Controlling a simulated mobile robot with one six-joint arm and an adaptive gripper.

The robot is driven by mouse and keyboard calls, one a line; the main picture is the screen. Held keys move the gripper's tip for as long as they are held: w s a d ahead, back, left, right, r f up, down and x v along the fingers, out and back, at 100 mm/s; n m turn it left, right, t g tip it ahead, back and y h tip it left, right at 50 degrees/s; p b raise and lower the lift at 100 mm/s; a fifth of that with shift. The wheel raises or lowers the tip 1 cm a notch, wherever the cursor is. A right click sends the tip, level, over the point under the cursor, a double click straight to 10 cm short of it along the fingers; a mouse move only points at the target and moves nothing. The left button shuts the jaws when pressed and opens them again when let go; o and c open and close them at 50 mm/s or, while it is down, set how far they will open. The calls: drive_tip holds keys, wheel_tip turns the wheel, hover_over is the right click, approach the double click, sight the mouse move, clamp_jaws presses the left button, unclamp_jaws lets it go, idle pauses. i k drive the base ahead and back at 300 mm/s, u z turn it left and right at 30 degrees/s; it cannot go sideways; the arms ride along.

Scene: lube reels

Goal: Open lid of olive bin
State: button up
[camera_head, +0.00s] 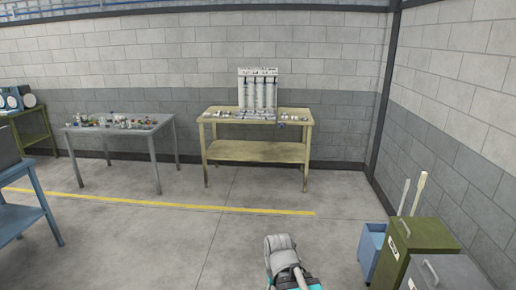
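The olive bin (424,236) stands at the lower right, near the right wall. Its flat lid is shut, with a small grey handle on top at the left side. A pale label shows on its front face. A grey part of my arm, with teal on it, rises at the bottom middle, left of the bin and clearly apart from it. My gripper's fingers do not show.
A grey bin (446,274) stands in front of the olive bin. A blue bin (371,246) with upright handles is behind it. A tan workbench (255,152) and a grey table (160,132) stand farther back. The floor left of the bins is clear.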

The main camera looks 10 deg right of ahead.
sight(415, 233)
drive_tip(key=z, duration=0.25)
drive_tip(key=i, duration=0.75)
drive_tip(key=z, duration=0.9)
drive_tip(key=i, duration=0.95)
drive_tip(key=z, duration=0.5)
drive_tip(key=k, duration=0.95)
drive_tip(key=z, duration=0.2)
drive_tip(key=i, duration=0.55)
drive_tip(key=u, duration=0.05)
